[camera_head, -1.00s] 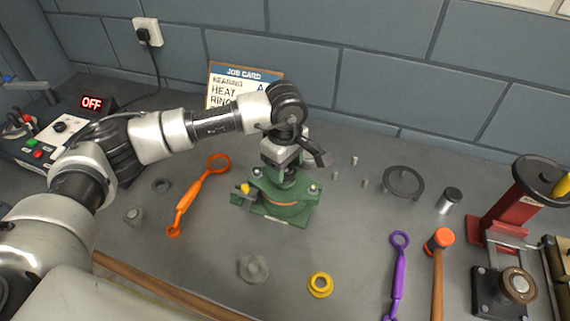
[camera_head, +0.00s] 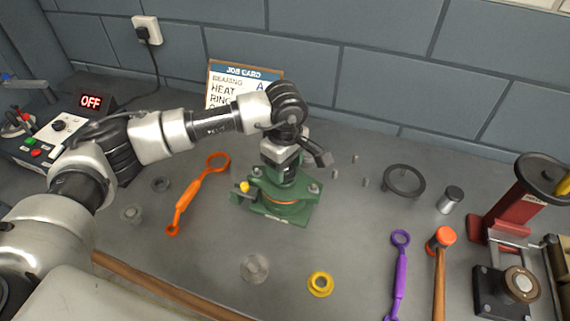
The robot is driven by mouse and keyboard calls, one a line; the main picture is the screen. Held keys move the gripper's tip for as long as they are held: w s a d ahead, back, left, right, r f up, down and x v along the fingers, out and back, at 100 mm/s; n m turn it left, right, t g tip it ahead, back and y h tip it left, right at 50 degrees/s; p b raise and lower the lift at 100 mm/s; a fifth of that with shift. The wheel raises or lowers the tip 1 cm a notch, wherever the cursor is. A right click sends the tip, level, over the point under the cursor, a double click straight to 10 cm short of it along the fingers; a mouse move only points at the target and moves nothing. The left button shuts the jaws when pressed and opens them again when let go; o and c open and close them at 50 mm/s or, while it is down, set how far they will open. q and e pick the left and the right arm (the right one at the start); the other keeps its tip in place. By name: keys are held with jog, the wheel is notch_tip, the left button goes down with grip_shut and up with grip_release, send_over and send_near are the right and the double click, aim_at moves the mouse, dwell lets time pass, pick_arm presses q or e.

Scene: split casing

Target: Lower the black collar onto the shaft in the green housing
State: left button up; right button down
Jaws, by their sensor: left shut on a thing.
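The green housing (camera_head: 285,209) stands upright near the middle of the bench, with an orange band around its body. My left gripper (camera_head: 285,165) is right above the housing, pointing down, shut on a dark thing that I take for the black collar. The collar is mostly hidden by the gripper, at the top of the housing. I cannot tell whether it is around the shaft or just above it. The shaft is hidden behind the gripper. My right gripper is not in view.
An orange wrench (camera_head: 190,197) lies left of the housing, a yellow ring (camera_head: 320,284) in front. A black ring (camera_head: 404,181), purple wrench (camera_head: 399,272), hammer (camera_head: 440,243) and red press (camera_head: 504,211) are at right. A job card (camera_head: 228,85) stands behind. Small pins lie right of the housing.

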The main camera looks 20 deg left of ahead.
pick_arm(q)
jog(key=shift+f+b, duration=0.2)
jog(key=shift+b, duration=0.1)
dwell(0.6)
jog(key=o, duration=1)
jog(key=shift+r, duration=0.1)
notch_tip(320, 180, up, 7)
jog(key=p, duration=0.2)
jog(key=shift+f+p, duration=0.2)
jog(key=shift+p, duration=0.1)
jog(key=shift+r, duration=0.1)
